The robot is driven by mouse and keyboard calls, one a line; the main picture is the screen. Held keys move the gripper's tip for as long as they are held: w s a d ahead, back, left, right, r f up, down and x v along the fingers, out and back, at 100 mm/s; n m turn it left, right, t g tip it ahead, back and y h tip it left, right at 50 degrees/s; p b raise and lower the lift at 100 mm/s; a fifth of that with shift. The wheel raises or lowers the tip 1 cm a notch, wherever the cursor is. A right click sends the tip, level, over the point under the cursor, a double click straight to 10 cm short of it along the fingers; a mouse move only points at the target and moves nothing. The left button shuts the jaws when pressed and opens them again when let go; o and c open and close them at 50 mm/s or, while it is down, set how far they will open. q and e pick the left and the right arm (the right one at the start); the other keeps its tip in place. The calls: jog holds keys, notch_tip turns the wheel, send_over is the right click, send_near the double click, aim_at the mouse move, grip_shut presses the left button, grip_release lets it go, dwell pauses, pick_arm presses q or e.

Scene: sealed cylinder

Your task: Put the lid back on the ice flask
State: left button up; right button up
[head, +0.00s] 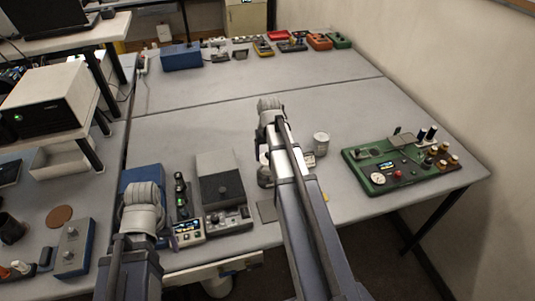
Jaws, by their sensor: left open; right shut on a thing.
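My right gripper (263,149) hangs over the middle of the near table, largely hidden by my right arm. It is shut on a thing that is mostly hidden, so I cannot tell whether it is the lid. A dark and silvery rounded object (265,178), possibly the ice flask, shows partly just below it, beside my arm; whether they touch is unclear. A small pale cylinder (321,143) stands upright to the right of my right arm. My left gripper (174,241) is open at the near left of the table, its fingers mostly hidden by my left wrist.
A green instrument board (401,161) with knobs stands at the right. Grey and black devices (219,181) crowd the near left. A brown disc (59,217) lies on the left table. Several boxes line the far edge. The middle table surface (210,120) is clear.

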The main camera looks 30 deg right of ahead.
aim_at(268, 159)
jog(key=shift+f+b, duration=2.1)
jog(key=shift+f, duration=0.3)
jog(key=shift+f, duration=0.15)
dwell(0.4)
jog(key=o, duration=1.4)
jog(key=shift+r, duration=0.2)
jog(key=shift+r+p, duration=3.4)
jog(key=shift+p, duration=0.05)
jog(key=shift+c, duration=0.3)
